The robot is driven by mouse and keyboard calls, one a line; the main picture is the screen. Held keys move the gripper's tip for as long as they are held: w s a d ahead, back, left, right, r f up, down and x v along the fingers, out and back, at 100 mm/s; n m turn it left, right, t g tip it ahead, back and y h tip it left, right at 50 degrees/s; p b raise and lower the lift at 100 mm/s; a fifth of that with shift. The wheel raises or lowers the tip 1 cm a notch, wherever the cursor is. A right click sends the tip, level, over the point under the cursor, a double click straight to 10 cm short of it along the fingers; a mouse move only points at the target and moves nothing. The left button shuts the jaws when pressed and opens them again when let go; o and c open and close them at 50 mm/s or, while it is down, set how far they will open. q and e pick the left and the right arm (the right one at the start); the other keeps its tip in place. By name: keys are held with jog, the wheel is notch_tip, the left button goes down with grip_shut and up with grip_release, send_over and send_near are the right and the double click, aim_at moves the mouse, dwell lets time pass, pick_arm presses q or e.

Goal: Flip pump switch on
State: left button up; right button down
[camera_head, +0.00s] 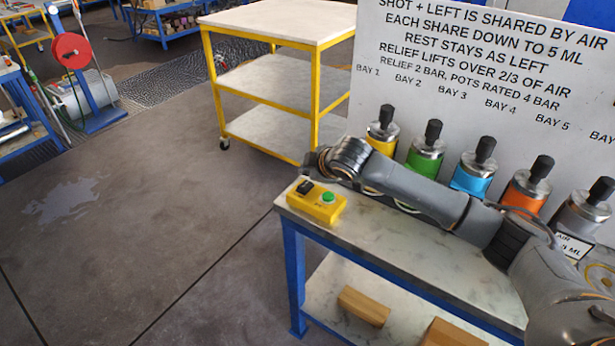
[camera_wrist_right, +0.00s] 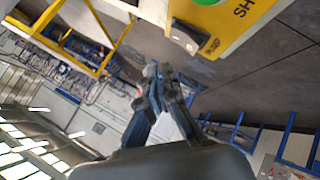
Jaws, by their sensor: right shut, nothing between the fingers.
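A yellow control box (camera_head: 316,207) sits on the near left corner of the bench top. It carries a black rocker switch (camera_head: 305,187) on its left and a green button (camera_head: 328,197) on its right. In the right wrist view the yellow box (camera_wrist_right: 235,22) is at the upper right, with the dark switch (camera_wrist_right: 182,38) beside a label. My right gripper (camera_head: 311,163) is just behind and above the switch in the head view. Its fingers (camera_wrist_right: 152,72) are shut and empty, apart from the switch in the wrist view. My left gripper is not in view.
Coloured flanged vessels (camera_head: 424,155) stand in a row behind my right arm, before a white sign board (camera_head: 480,75). A yellow-framed cart (camera_head: 275,70) stands behind the bench (camera_head: 400,245). Wooden blocks (camera_head: 364,306) lie on the lower shelf. Floor left of the bench is clear.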

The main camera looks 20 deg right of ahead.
aim_at(306, 187)
jog(key=shift+s+a+r+p, duration=0.1)
jog(key=shift+r+p, duration=0.65)
jog(key=shift+r, duration=0.1)
jog(key=shift+s+a+r+p, duration=0.1)
jog(key=shift+r+p, duration=0.65)
jog(key=shift+r, duration=0.1)
jog(key=shift+f, duration=0.1)
